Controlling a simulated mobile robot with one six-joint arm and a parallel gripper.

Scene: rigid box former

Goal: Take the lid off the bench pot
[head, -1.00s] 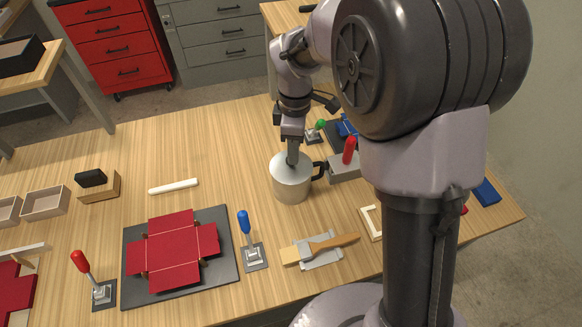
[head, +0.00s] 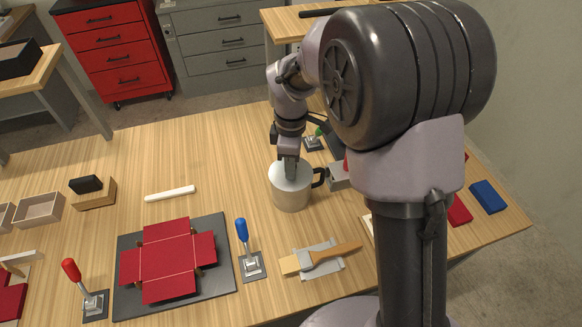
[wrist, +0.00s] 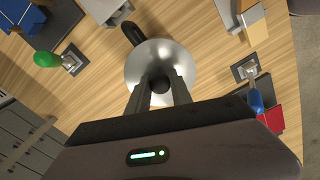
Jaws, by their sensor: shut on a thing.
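The bench pot (head: 291,197) is a pale metal pot with a black side handle, standing upright on the wooden bench. Its lid (wrist: 147,67) is a shiny metal disc with a dark knob (wrist: 159,83) at its middle, and in the wrist view it lies over the pot's top. My gripper (wrist: 160,86) is above the lid with its fingers pointing down, shut on the knob. In the head view my gripper (head: 290,180) hides the knob and part of the lid. I cannot tell whether there is a gap between lid and pot.
A grey block (head: 338,177) stands close to the pot's handle. A white bar (head: 170,193) lies to the left. The bench behind the pot's left is clear.

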